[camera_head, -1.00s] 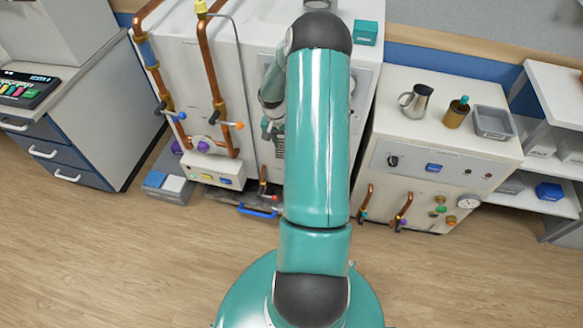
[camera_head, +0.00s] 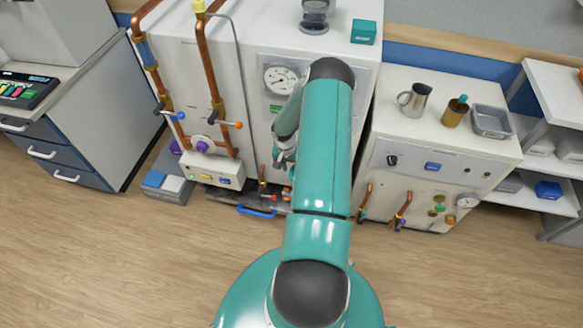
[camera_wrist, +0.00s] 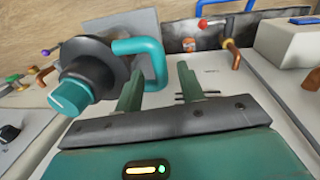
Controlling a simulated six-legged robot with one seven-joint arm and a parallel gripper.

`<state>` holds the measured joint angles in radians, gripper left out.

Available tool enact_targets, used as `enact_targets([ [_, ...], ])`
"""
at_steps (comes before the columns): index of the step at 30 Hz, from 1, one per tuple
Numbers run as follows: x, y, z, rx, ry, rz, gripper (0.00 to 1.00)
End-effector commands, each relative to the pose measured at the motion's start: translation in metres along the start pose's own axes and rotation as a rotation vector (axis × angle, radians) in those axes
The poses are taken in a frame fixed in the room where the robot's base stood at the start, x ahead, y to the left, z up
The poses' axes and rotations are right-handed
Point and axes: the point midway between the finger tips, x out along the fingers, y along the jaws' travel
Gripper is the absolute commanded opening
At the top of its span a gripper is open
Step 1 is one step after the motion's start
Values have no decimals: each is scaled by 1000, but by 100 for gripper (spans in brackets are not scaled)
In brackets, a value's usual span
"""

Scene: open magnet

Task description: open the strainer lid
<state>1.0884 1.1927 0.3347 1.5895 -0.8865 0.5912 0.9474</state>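A dark grey round fitting (camera_wrist: 108,58) with a teal end knob (camera_wrist: 70,94) and a teal loop handle (camera_wrist: 160,58) shows left of centre in the wrist view; it seems to be the strainer and its lid. My gripper (camera_wrist: 160,72) is open, with its two fingers apart. The handle loop appears between the fingers in the picture, but contact and depth cannot be told. In the head view my gripper (camera_head: 283,158) is small, in front of the white cabinet's front (camera_head: 262,140). My arm hides the fitting there.
Copper pipes with valve levers (camera_head: 206,75) run left of my arm. A pressure gauge (camera_head: 281,79) is above my gripper. A right cabinet (camera_head: 445,145) carries a metal jug (camera_head: 415,100), a brown bottle (camera_head: 456,112) and a grey tray (camera_head: 492,121).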

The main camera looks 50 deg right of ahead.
Motion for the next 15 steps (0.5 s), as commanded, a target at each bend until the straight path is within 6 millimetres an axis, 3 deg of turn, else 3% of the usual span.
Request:
enact_targets([
  [11, 8, 0, 0, 0, 1, 0, 39],
  [15, 8, 0, 0, 0, 0, 0, 11],
])
